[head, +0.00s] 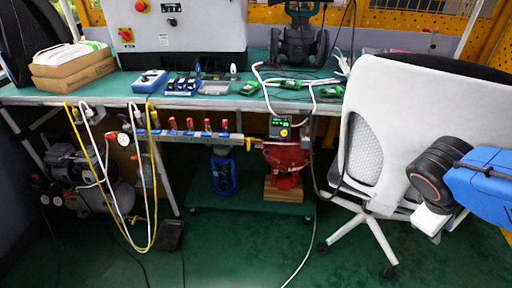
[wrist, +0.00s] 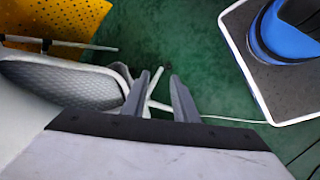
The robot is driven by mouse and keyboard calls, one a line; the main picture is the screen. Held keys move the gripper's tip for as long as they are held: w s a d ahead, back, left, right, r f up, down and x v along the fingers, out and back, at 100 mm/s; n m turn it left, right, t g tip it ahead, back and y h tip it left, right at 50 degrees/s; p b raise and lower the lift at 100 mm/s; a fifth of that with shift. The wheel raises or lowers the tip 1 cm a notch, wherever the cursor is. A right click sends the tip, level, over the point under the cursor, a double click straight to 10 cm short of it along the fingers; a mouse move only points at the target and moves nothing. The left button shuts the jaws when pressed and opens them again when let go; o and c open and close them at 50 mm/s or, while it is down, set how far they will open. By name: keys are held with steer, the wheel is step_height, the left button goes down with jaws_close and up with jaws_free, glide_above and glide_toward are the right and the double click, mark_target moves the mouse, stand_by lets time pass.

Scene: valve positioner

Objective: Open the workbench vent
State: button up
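The workbench (head: 235,103) has a green top. Under its front edge runs a grey manifold bar (head: 195,135) with several red-topped valves (head: 207,125) in a row. I cannot tell which fitting is the vent, or whether it is open. A red valve body (head: 287,157) with a small lit display box (head: 280,127) stands at the bar's right end, on a wooden block. In the wrist view my gripper (wrist: 157,80) has its two fingers apart with nothing between them, above the floor. In the head view my arm is at the right, and the gripper's fingers are not clear there.
A white office chair (head: 400,120) stands at the bench's right, close to my arm; it also shows in the wrist view (wrist: 70,85). Yellow and white hoses (head: 152,200) hang at the left. A compressor (head: 85,170) sits under the bench. Green floor is open in front.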

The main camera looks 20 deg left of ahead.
steer(key=w+a+n+t+h, duration=0.2)
steer(key=w+a+n, duration=0.2)
steer(key=w+n, duration=0.15)
steer(key=n+t+y, duration=1.2)
steer(key=n, duration=1.2)
glide_toward(248, 143)
steer(key=x, duration=0.8)
steer(key=shift+s+f, duration=0.1)
steer(key=shift+f, duration=0.05)
jaws_close()
